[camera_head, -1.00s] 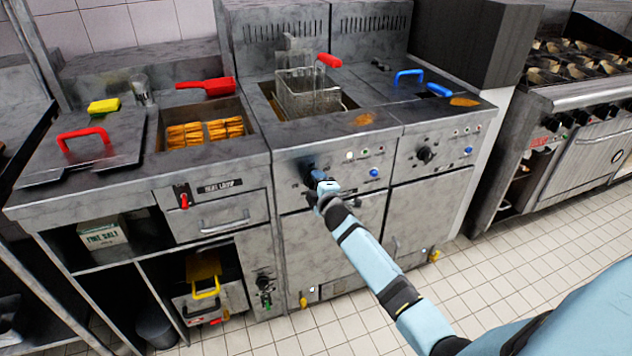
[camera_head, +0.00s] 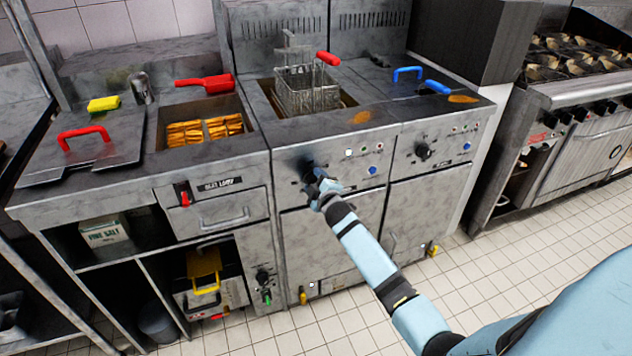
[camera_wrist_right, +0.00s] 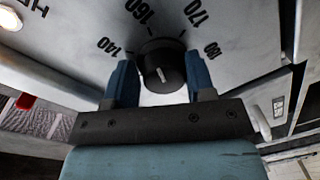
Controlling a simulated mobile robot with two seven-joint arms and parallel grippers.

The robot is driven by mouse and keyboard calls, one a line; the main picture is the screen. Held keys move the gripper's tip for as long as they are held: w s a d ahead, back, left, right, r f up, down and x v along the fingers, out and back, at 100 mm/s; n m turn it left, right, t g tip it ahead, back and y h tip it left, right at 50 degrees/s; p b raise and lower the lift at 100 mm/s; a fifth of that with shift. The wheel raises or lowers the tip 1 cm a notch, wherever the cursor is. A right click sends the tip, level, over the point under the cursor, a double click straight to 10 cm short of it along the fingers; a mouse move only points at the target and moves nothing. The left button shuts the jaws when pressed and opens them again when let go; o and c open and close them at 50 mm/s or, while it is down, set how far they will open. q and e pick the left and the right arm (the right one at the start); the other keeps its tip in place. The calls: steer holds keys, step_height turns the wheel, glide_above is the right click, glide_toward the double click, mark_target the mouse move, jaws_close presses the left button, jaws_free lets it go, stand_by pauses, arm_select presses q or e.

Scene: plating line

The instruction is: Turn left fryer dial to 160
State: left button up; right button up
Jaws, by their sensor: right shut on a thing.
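The left fryer dial (camera_wrist_right: 162,66) is a round black knob on the grey front panel. In the head view my right gripper (camera_head: 313,182) is at the left fryer's panel (camera_head: 345,165) and hides most of the dial. My left gripper is out of view.
A wire basket with a red handle (camera_head: 328,58) sits in the left fryer's well. The right fryer has its own black dial (camera_head: 424,152). A blue button (camera_head: 373,170) is right of my gripper. The tiled floor (camera_head: 500,240) in front is clear.

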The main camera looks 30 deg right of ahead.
steer(key=shift+s+a+f, duration=0.1)
steer(key=shift+f, duration=0.25)
steer(key=o, duration=0.8)
steer(key=shift+r, duration=0.1)
arm_select(q)
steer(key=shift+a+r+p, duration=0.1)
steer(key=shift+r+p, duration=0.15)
steer(key=shift+p, duration=0.7)
arm_select(e)
steer(key=v, duration=1.3)
steer(key=shift+s+r, duration=0.1)
steer(key=shift+s, duration=0.2)
